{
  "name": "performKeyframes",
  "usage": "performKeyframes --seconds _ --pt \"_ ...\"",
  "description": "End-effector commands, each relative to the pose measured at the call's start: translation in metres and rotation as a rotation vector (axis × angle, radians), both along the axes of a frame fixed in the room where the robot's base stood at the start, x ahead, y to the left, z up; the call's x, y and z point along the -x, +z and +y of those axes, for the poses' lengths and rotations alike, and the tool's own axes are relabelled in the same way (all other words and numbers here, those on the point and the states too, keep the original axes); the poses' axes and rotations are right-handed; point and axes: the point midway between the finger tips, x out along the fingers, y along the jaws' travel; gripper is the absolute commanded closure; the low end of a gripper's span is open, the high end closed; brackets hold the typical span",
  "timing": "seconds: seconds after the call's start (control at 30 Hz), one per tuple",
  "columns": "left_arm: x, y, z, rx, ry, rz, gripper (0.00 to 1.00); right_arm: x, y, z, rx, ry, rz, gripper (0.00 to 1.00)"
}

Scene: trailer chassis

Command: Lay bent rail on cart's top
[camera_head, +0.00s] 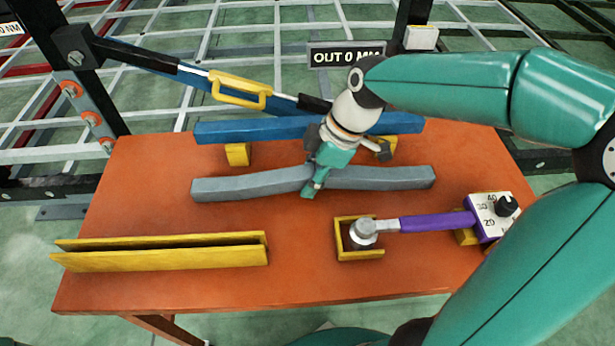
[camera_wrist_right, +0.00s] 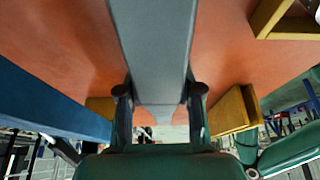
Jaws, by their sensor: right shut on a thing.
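The bent rail (camera_head: 385,177) is a grey bar with a slight bend, running left to right over the middle of the cart's orange-red top (camera_head: 150,185). My right gripper (camera_head: 316,180) reaches down onto the rail's middle and is shut on it. In the right wrist view the rail (camera_wrist_right: 155,50) runs between the two fingers (camera_wrist_right: 157,100), with the orange top (camera_wrist_right: 60,45) behind it. I cannot tell whether the rail touches the top or hangs just above it. My left gripper is not in view.
A blue bar (camera_head: 250,130) rests on yellow blocks (camera_head: 238,154) behind the rail. A yellow channel (camera_head: 160,258) lies front left. A purple-handled wrench (camera_head: 435,221) sits in a yellow holder (camera_head: 360,254) front right. A sign (camera_head: 345,55) reads "OUT 0 MM". White frame bars stand behind.

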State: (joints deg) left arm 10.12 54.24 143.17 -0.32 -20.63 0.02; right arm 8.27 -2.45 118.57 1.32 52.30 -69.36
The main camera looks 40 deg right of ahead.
Motion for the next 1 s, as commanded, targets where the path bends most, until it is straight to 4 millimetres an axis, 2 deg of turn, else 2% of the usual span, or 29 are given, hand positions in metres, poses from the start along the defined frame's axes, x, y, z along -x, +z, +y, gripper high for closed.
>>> performKeyframes --seconds 0.03,0.17,0.57,0.77,1.0 --pt "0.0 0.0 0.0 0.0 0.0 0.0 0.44 0.0 0.0 0.0 0.0 0.0 0.0 0.61" --pt "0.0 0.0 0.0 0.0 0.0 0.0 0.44 0.0 0.0 0.0 0.0 0.0 0.0 0.4" --pt "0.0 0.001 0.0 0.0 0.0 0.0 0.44 0.001 0.005 -0.002 0.0 -0.001 0.0 0.4" --pt "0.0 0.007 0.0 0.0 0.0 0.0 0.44 0.006 0.031 -0.01 0.001 -0.003 -0.005 0.4" --pt "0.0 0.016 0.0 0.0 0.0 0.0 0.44 0.015 0.076 -0.026 0.001 -0.003 -0.004 0.4"
